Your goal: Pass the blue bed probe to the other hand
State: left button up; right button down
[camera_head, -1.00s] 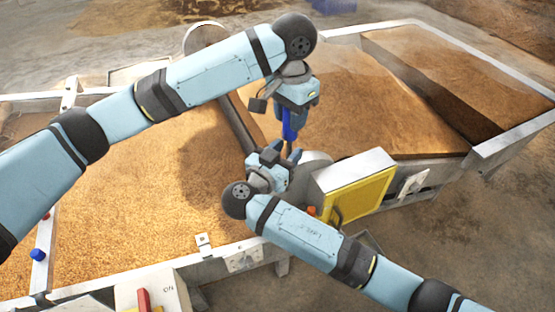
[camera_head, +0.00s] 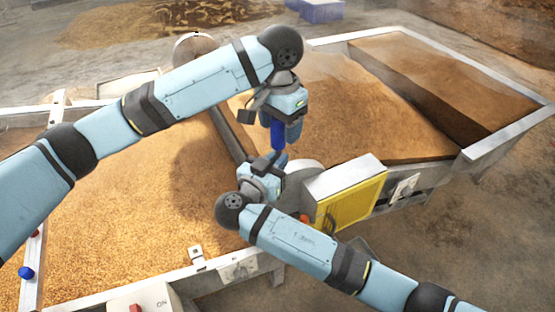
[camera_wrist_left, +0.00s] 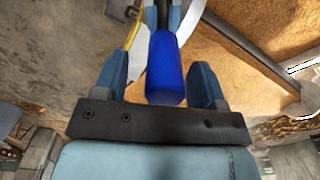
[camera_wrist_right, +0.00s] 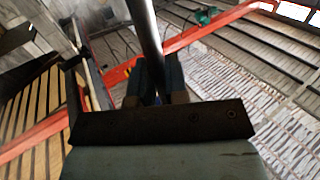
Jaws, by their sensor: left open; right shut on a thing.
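The blue bed probe (camera_head: 278,138) stands roughly upright between my two hands in the head view, blue handle up. My left gripper (camera_head: 281,124) is above, pointing down. It is open, with a finger on each side of the handle, as the blue handle (camera_wrist_left: 165,70) shows in the left wrist view. My right gripper (camera_head: 276,162) is just below the handle, shut on the probe's thin shaft. In the right wrist view the dark shaft (camera_wrist_right: 147,35) runs between its fingers (camera_wrist_right: 155,80). The probe's lower end is hidden in the head view.
Grain beds (camera_head: 120,210) lie at left and behind at right (camera_head: 350,115). A yellow-faced box (camera_head: 350,200) stands right of my right gripper. A metal rim (camera_head: 500,135) edges the far bed. A blue crate (camera_head: 320,11) is at the back.

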pick_arm(q)
notch_tip(320, 180, up, 12)
jog(key=shift+f, duration=0.1)
jog(key=w+d+f+n+t+h, duration=0.4)
jog(key=w+f+n+t+h, duration=0.2)
jog(key=t+h, duration=0.2)
jog(key=w+a+n+t+y, duration=0.2)
jog(key=a+n+t, duration=0.5)
jog(key=a, duration=0.4)
jog(key=s+a+f+n+t+y, duration=0.1)
jog(key=s+a+f+t+y, duration=0.25)
jog(key=a+f+y, duration=0.55)
jog(key=s+a+f+m+g+h, duration=0.1)
jog(key=s+f+m+g+h, duration=0.15)
jog(key=s+f, duration=0.5)
jog(key=s+a+f+m+g+h, duration=0.1)
jog(key=s+f+m+h, duration=0.3)
jog(key=f, duration=0.7)
jog(key=s+d+f+m+g, duration=0.1)
jog(key=s+f+g, duration=0.1)
jog(key=s+f, duration=0.4)
jog(key=s+d+f+m+g, duration=0.1)
jog(key=s+f+g, duration=0.1)
jog(key=s+f, duration=0.5)
jog(key=s, duration=0.6)
jog(key=shift+f, duration=0.2)
